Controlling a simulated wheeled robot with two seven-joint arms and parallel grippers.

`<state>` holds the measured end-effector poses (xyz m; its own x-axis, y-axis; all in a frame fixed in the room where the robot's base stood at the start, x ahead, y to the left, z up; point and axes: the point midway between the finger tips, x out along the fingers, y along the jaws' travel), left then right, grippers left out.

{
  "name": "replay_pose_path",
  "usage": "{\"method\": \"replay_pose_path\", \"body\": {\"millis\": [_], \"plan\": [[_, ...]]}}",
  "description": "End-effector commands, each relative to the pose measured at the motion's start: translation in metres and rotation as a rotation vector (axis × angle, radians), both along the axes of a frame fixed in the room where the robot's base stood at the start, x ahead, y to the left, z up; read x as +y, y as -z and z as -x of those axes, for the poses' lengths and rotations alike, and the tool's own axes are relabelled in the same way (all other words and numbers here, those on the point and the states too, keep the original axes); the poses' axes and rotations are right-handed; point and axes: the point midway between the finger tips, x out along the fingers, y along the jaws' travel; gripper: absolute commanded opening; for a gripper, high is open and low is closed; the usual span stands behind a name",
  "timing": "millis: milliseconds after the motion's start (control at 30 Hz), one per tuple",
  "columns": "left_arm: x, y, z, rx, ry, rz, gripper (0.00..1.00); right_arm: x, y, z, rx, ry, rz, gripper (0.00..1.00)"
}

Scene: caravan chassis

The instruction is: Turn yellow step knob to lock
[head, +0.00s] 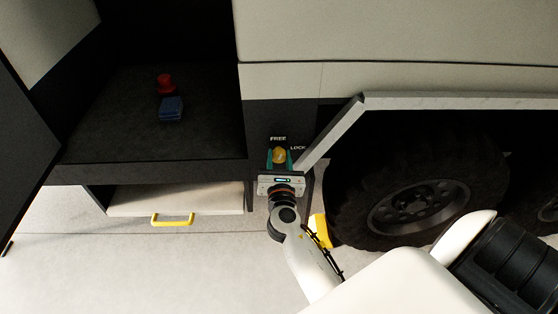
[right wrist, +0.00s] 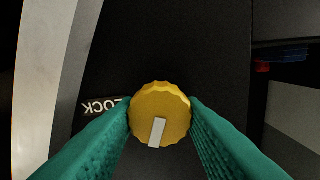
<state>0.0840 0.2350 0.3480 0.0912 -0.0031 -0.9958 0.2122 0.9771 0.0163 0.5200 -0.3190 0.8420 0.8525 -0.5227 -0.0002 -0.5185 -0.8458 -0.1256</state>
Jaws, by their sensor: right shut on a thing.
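The yellow step knob (head: 279,155) sits on the dark panel beside the doorway, with FREE printed above it and LOCK to its upper right. In the right wrist view the knob (right wrist: 160,104) is round and ridged, and its pale mark points down and slightly left. The upside-down LOCK label (right wrist: 100,105) is to its left there; FREE is not visible in that view. My right gripper (head: 279,160) has its green fingers closed on both sides of the knob, also in the wrist view (right wrist: 160,114). My left gripper is not in view.
A pale step (head: 175,201) with a yellow handle (head: 172,219) is under the doorway. A red thing (head: 165,84) and a blue thing (head: 171,108) are on the dark floor inside. A slanted grey fender edge (head: 334,132), a tyre (head: 420,190) and a yellow block (head: 320,228) are right of the knob.

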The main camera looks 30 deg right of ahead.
Motion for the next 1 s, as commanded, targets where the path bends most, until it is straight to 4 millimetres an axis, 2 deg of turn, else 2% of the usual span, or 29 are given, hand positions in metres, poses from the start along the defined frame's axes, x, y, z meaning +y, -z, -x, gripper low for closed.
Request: {"method": "replay_pose_path", "body": {"millis": [1000], "plan": [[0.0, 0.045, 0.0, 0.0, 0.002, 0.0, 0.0, -0.002, 0.004, 0.001, -0.48, 0.002, -0.786, 0.13]]}}
